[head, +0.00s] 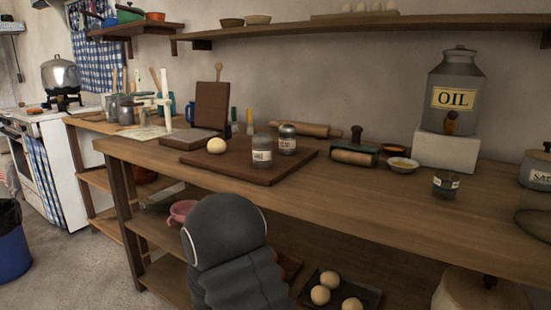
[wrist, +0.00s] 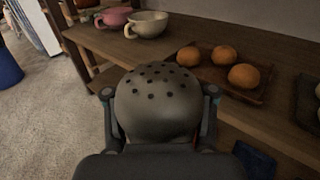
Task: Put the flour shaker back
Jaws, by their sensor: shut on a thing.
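A shaker (wrist: 158,112) with a domed, grey, perforated lid fills the middle of the wrist view. My gripper (wrist: 160,92) is shut on it, with one finger on each side. Its label and lower body are hidden, so I cannot read which shaker it is. In the head view my dark arm hides the gripper and the held shaker, in front of the counter. Two labelled jars with lids, a front one (head: 262,150) and a rear one (head: 287,140), stand upright on the dark board (head: 230,167); their labels are too small to read surely.
A dough ball (head: 217,146) and rolling pin (head: 310,130) are on or by the board. A small jar (head: 446,184) and yellow-filled bowl (head: 402,165) stand to the right. Bare counter (head: 370,205) lies between board and jar. The lower shelf holds cups (wrist: 147,24) and a tray (wrist: 205,75) of round items.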

